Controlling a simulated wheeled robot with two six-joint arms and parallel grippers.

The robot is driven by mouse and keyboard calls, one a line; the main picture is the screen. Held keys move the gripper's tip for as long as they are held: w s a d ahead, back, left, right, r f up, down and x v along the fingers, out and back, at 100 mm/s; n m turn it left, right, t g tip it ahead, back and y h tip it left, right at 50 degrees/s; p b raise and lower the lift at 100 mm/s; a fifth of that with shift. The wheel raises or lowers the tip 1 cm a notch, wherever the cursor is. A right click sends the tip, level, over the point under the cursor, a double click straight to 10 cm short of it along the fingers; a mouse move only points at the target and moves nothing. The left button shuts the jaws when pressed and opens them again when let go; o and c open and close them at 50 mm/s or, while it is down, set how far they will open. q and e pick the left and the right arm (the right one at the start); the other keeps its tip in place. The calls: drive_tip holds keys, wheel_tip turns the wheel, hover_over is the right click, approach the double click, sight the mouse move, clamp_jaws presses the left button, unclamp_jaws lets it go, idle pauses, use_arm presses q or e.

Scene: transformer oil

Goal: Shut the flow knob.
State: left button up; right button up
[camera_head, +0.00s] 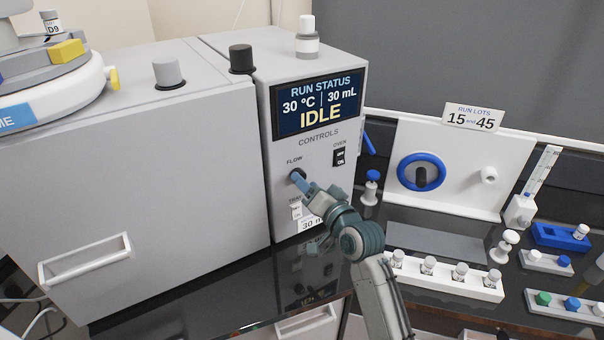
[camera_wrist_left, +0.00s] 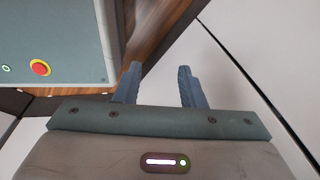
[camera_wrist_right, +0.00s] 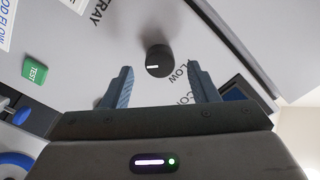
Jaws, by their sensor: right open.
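The flow knob (camera_head: 296,175) is a small black round knob under the FLOW label on the front of the grey instrument. My right gripper (camera_head: 304,182) is in front of it and partly covers it. In the right wrist view the knob (camera_wrist_right: 159,61), with a white pointer line, lies just beyond and between the two fingertips of my right gripper (camera_wrist_right: 161,84). The fingers are apart and no contact with the knob shows. My left gripper (camera_wrist_left: 158,84) is open and empty, away from the instrument; it is not in the head view.
The display (camera_head: 318,105) reads IDLE, 30 °C and 30 mL. An oven switch (camera_head: 339,157) is right of the knob. A white vial rack (camera_head: 445,280) and a panel with a blue ring (camera_head: 421,172) stand on the right. A green TEST button (camera_wrist_right: 35,69) shows in the right wrist view.

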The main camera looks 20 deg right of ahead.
drive_tip(key=shift+p+x, duration=0.35)
drive_tip(key=shift+x, duration=1.2)
drive_tip(key=shift+c, duration=0.2)
drive_tip(key=c, duration=0.9)
drive_tip(key=shift+c, duration=0.2)
drive_tip(key=shift+n, duration=0.3)
